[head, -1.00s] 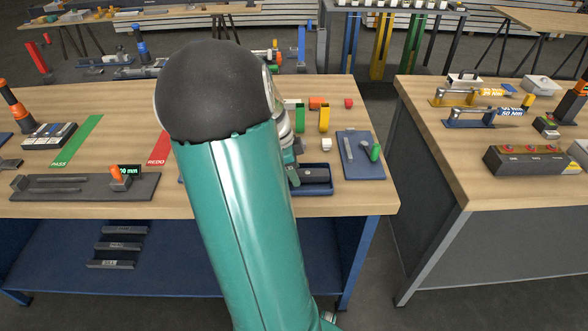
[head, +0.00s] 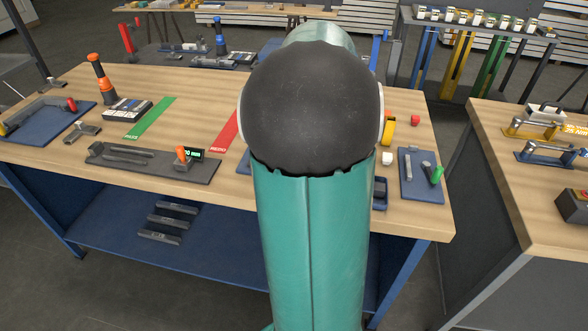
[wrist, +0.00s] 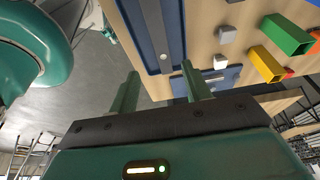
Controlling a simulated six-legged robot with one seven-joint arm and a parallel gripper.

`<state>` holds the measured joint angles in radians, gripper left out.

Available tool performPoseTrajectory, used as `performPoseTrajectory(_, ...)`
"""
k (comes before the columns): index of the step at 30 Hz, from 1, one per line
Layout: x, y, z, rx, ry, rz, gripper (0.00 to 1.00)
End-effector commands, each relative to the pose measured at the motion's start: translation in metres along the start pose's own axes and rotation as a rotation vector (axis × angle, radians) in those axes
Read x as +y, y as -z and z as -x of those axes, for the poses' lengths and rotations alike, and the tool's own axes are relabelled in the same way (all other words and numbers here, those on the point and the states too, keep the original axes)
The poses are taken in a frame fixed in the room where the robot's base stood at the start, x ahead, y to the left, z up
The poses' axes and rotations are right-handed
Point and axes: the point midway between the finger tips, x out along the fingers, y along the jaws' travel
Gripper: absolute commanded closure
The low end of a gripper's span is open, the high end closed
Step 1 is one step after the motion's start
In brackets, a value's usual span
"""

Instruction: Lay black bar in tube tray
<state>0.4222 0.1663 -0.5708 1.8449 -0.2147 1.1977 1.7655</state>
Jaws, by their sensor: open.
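My gripper (wrist: 160,90) is open, with nothing between its two green fingers in the wrist view. Past the fingertips, a blue tray (wrist: 137,25) lies along the table edge with a long dark bar (wrist: 158,25) in it. I cannot tell whether this is the black bar or the tube tray of the task. In the head view, a blue tray (head: 381,193) is mostly hidden behind my arm, as is my gripper. Several dark bars (head: 168,220) lie on the blue lower shelf (head: 210,247).
A blue mat (head: 420,190) with a grey bar and a green-handled tool lies at the table's right end. A dark fixture (head: 150,165) sits front left. A floor gap separates the right bench.

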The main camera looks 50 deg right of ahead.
Motion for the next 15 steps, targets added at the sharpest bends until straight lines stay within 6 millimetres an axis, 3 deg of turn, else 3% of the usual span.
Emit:
performPoseTrajectory(5, 0.001, -0.003, 0.001, -0.005, 0.004, 0.015, 0.52)
performPoseTrajectory(8, 0.010, -0.018, 0.009, -0.039, 0.028, 0.113, 0.52)
performPoseTrajectory(11, 0.033, -0.052, 0.027, -0.100, 0.086, 0.338, 0.52)
performPoseTrajectory(15, 0.087, -0.108, 0.058, -0.188, 0.225, 0.788, 0.52)
